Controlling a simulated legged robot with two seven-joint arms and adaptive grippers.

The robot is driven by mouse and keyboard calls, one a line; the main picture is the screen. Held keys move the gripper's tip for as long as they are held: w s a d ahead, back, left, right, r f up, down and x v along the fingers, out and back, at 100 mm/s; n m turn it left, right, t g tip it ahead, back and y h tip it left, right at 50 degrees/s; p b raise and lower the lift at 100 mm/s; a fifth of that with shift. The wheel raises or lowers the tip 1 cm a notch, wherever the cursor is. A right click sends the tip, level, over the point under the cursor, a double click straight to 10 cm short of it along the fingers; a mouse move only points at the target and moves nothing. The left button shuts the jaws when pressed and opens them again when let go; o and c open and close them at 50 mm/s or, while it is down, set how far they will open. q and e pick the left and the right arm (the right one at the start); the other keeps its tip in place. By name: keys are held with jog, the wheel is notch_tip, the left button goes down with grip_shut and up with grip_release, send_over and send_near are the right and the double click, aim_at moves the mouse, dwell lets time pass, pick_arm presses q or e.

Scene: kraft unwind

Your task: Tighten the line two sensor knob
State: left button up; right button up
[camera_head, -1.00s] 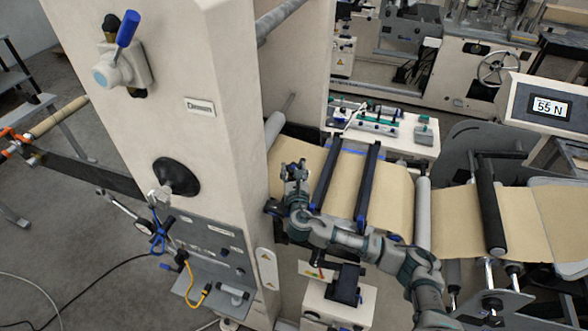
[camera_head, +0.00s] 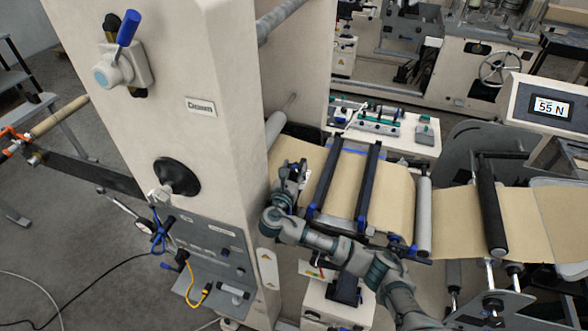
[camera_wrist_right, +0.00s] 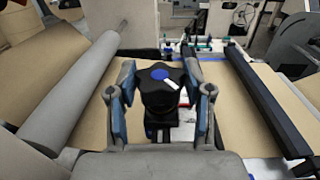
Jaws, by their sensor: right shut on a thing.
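The sensor knob (camera_wrist_right: 160,82) is a black star-shaped knob with a blue centre and a white mark, seen in the right wrist view. My right gripper (camera_wrist_right: 161,108) has its two blue-padded fingers on either side of it and is shut on it. In the head view my right gripper (camera_head: 291,180) is at the left end of the dark bars over the kraft web, and the knob cannot be made out there. My left gripper does not show in the head view.
Brown kraft web (camera_head: 395,195) runs under two dark blue-ended bars (camera_head: 368,185) and past a grey roller (camera_head: 424,215). A tall cream machine column (camera_head: 190,70) stands close to the left of my right gripper. A display (camera_head: 551,107) reads 55 N.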

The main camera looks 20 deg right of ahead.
aim_at(293, 168)
jog(key=shift+w+r, duration=0.1)
jog(key=shift+r, duration=0.35)
jog(key=o, duration=1.1)
jog(key=shift+o, duration=0.3)
jog(key=shift+f, duration=0.1)
jog(key=shift+a, duration=0.1)
notch_tip(293, 168, up, 10)
jog(key=shift+f, duration=0.1)
